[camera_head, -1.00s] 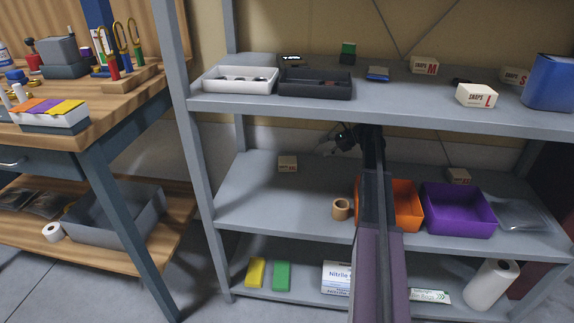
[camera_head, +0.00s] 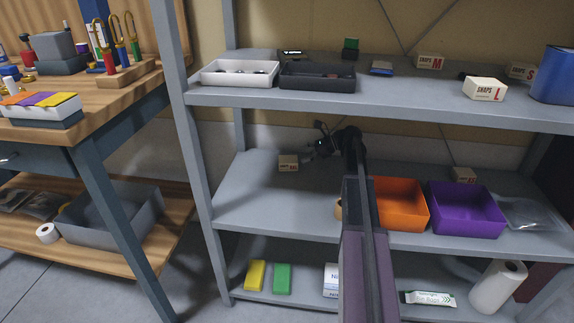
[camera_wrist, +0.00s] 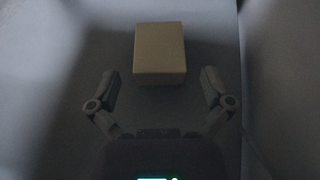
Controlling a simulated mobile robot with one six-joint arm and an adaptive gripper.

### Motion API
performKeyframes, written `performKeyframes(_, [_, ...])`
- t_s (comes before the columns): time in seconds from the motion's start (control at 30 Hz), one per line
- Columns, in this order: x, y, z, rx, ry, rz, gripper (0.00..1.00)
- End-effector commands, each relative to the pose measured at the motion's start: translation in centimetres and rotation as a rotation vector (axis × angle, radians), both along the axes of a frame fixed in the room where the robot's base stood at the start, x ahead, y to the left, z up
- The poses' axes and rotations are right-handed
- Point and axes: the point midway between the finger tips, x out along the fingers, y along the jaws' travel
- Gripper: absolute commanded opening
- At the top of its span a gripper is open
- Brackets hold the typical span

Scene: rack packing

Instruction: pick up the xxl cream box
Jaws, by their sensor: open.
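A small cream box (camera_head: 288,163) stands on the middle shelf toward the left; its lettering is too small to read. A similar small box (camera_head: 464,174) stands on the same shelf at the right, its label also unreadable. My gripper (camera_head: 318,146) is close to the right of the left box, above the shelf. In the wrist view, a dim box (camera_wrist: 160,52) lies just beyond and between the two spread fingers of my gripper (camera_wrist: 160,76). The fingers are apart and do not touch it.
An orange bin (camera_head: 402,205) and a purple bin (camera_head: 466,212) stand on the middle shelf, right of my arm. A tape roll (camera_head: 338,208) is partly hidden by my arm. The upper shelf (camera_head: 420,105) holds cream boxes marked M, L and S.

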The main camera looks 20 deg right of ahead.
Motion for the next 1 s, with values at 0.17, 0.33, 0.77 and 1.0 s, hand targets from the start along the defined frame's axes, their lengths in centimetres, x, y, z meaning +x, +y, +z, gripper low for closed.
performKeyframes(0.17, [-0.1, -0.5, 0.0, 0.0, 0.0, -0.005, 1.0])
performKeyframes(0.33, [-0.2, -0.1, -0.4, 0.0, 0.0, -0.009, 1.0])
performKeyframes(0.77, [0.3, 3.3, -2.1, 0.0, 0.0, -0.014, 1.0])
performKeyframes(1.0, [0.3, 3.2, -2.1, 0.0, 0.0, -0.019, 1.0])
